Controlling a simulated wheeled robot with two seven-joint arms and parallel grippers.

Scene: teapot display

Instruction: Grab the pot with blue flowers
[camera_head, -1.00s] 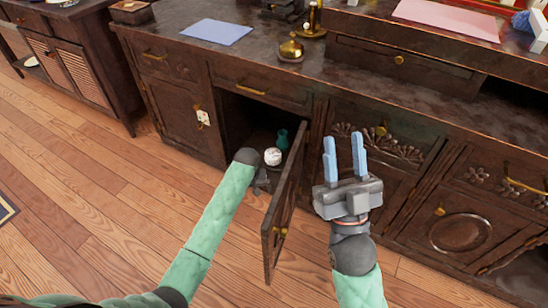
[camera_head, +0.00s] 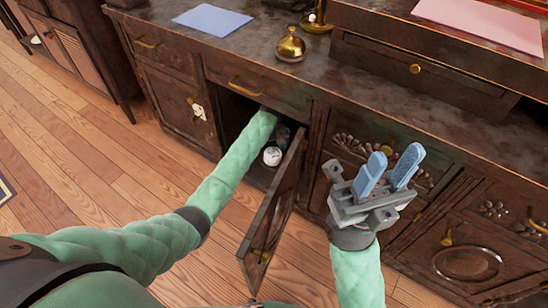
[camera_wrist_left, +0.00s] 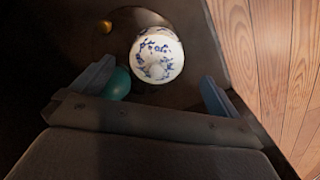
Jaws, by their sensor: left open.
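The white pot with blue flowers (camera_wrist_left: 157,55) stands inside the dark cabinet, ahead of my left gripper in the left wrist view. A small white item, apparently this pot (camera_head: 272,156), shows in the open cabinet in the head view. My left gripper (camera_wrist_left: 158,74) is open, with its fingers to either side of the pot's near part and nothing held. In the head view my left forearm hides that gripper inside the cabinet. My right gripper (camera_head: 393,157) is open and empty, in front of the closed cabinet front.
A teal object (camera_wrist_left: 118,84) sits close to the left finger in the wrist view. A small golden thing (camera_wrist_left: 106,27) is farther in. The open cabinet door (camera_head: 272,208) stands right of my left arm. A brass pot (camera_head: 290,46) is on the countertop.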

